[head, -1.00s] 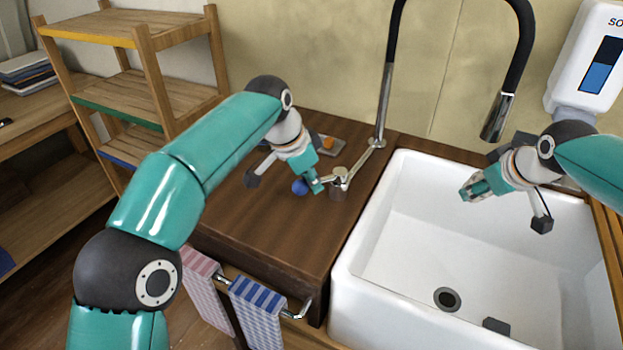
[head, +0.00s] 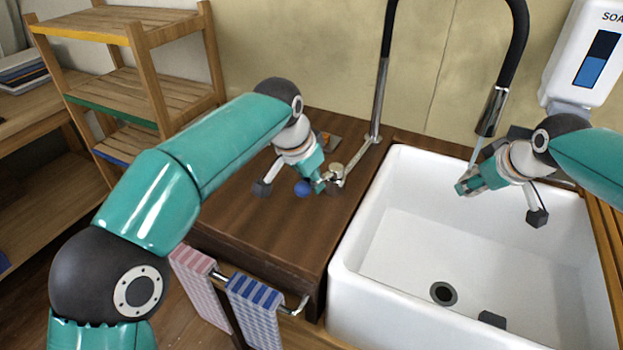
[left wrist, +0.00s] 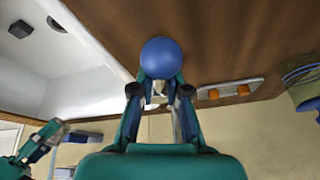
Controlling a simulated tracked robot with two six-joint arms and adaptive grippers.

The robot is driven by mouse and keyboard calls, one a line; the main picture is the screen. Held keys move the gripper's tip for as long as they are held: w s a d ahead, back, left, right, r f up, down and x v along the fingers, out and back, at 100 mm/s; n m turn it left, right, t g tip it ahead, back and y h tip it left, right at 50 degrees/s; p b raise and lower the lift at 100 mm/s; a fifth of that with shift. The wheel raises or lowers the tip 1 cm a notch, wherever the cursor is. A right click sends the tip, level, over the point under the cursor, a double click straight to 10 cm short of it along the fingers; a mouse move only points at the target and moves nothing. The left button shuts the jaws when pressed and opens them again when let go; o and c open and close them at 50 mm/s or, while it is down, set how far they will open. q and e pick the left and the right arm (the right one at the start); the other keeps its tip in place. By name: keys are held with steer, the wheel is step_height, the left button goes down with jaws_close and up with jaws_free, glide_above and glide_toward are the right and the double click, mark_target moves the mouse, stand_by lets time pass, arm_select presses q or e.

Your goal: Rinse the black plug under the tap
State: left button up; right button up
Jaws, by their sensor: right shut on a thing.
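My right gripper (head: 464,188) is shut over the sink (head: 400,240), below the tap spout (head: 491,110). The black plug in its jaws is mostly hidden by the fingers. A thin stream of water (head: 477,152) runs from the spout down to these fingertips. My left gripper (head: 321,187) is low over the wooden counter, at the metal tap lever (head: 337,172). A blue ball (head: 302,188) is beside its fingers. In the left wrist view the blue ball (left wrist: 161,57) sits at the fingertips, which stand apart with the metal lever behind.
The sink floor has a drain (head: 443,293) and a dark grey block (head: 491,319). A soap dispenser (head: 590,60) hangs at the right. Two towels (head: 256,305) hang at the counter front. A wooden shelf (head: 140,80) stands at the left.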

arm_select(q)
steer(key=o, duration=0.5)
steer(key=shift+c, duration=0.2)
steer(key=shift+r, duration=0.1)
steer(key=v, duration=1.1)
steer(key=shift+r, duration=0.3)
steer(key=shift+s+a, duration=0.1)
steer(key=shift+a, duration=0.05)
